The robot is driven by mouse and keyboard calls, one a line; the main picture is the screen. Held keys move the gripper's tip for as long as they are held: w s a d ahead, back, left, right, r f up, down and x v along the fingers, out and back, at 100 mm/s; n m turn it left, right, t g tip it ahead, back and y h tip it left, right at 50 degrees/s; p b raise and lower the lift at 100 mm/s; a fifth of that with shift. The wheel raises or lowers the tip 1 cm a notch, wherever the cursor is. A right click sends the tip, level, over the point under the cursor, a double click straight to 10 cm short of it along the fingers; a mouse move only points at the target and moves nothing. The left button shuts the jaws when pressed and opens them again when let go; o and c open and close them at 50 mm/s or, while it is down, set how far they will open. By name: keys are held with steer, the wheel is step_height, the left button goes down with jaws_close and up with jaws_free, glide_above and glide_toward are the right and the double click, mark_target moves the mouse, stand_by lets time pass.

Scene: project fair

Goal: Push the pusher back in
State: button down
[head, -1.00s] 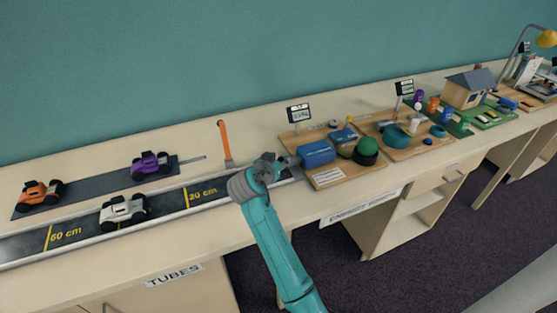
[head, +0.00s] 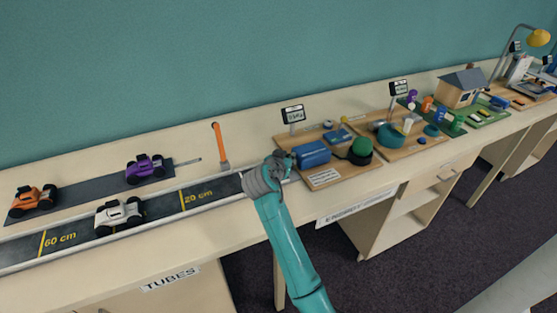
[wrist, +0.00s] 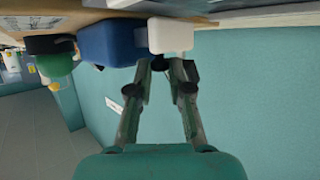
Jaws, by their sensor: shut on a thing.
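A blue box (head: 312,153) lies on a wooden board; it also shows in the wrist view (wrist: 106,43). A white block (wrist: 170,37), which looks like the pusher, sticks out of the blue box's end in the wrist view. My gripper (wrist: 173,62) has its two fingers drawn close together, with the tips at the white block, shut on it. In the head view my gripper (head: 289,163) is just left of the blue box, and the white block is hidden. The exact contact at the fingertips is hard to see.
A green dome on a black base (head: 361,149) stands right of the blue box. A small display (head: 293,115) stands behind it. A track (head: 160,209) with a white car (head: 119,213) runs left. An orange upright (head: 219,146) stands behind the track.

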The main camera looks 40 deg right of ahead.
steer(key=c, duration=1.1)
jaws_free()
steer(key=shift+d, duration=0.2)
steer(key=shift+a, duration=0.1)
steer(key=v, duration=1.2)
